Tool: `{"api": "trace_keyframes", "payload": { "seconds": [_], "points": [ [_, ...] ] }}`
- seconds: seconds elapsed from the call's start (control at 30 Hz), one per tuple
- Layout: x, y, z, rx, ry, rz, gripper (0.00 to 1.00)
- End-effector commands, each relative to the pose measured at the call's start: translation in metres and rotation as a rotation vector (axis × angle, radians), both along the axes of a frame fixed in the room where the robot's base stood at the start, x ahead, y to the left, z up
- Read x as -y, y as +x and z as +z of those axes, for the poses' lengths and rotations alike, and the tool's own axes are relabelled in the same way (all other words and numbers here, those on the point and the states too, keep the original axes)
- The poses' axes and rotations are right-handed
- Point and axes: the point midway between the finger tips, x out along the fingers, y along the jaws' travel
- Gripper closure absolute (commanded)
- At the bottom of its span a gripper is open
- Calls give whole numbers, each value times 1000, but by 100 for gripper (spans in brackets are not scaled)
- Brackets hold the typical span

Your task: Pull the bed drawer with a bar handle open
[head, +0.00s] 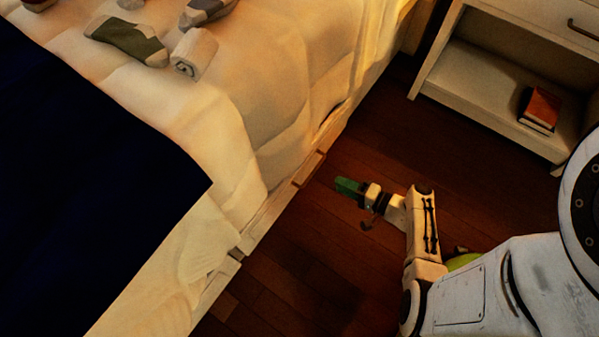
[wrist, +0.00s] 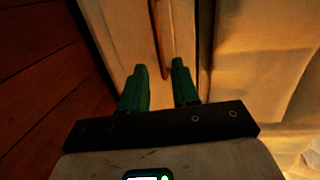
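In the wrist view a brown bar handle (wrist: 157,35) runs along the pale drawer front (wrist: 185,30) of the bed. Its near end shows between my two green fingertips in the picture; I cannot tell whether they touch it. My gripper (wrist: 158,68) is open, with a clear gap between the fingers. In the head view my gripper (head: 348,186) is low beside the bed's side, over the floor, a short way from the bed frame (head: 262,218). The handle is hidden in the head view.
The bed (head: 285,100) carries a dark blue blanket (head: 90,180), socks (head: 130,40) and a rolled white cloth (head: 193,52). A white nightstand (head: 480,85) with a red book (head: 540,108) stands at the upper right.

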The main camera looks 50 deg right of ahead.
Motion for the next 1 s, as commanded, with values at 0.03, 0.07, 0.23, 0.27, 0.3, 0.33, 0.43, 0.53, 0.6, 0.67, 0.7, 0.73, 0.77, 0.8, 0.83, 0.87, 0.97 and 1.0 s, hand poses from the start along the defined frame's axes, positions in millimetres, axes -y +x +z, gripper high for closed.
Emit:
{"api": "trace_keyframes", "payload": {
  "seconds": [0.03, 0.07, 0.23, 0.27, 0.3, 0.33, 0.43, 0.53, 0.6, 0.67, 0.7, 0.73, 0.77, 0.8, 0.83, 0.87, 0.97, 1.0],
  "points": [
    [4, -1, -7, 8, 7, -23, 70],
    [5, -1, -7, 12, 9, -32, 70],
    [6, 9, -9, 18, 11, -40, 70],
    [6, 13, -10, 18, 11, -40, 70],
    [6, 18, -11, 17, 10, -39, 70],
    [5, 23, -13, 17, 10, -38, 70],
    [5, 42, -17, 17, 9, -37, 70],
    [4, 60, -21, 18, 10, -37, 70],
    [3, 72, -23, 17, 10, -37, 70],
    [3, 80, -25, 17, 10, -37, 70],
    [3, 86, -26, 17, 10, -37, 70],
    [3, 89, -26, 16, 10, -38, 70],
    [3, 92, -27, 16, 10, -38, 70],
    [2, 96, -27, 16, 10, -37, 70],
    [2, 98, -28, 16, 11, -37, 70],
    [2, 99, -28, 15, 11, -38, 70],
    [2, 103, -28, 15, 11, -38, 70],
    [2, 104, -28, 15, 11, -38, 70]
  ]
}}
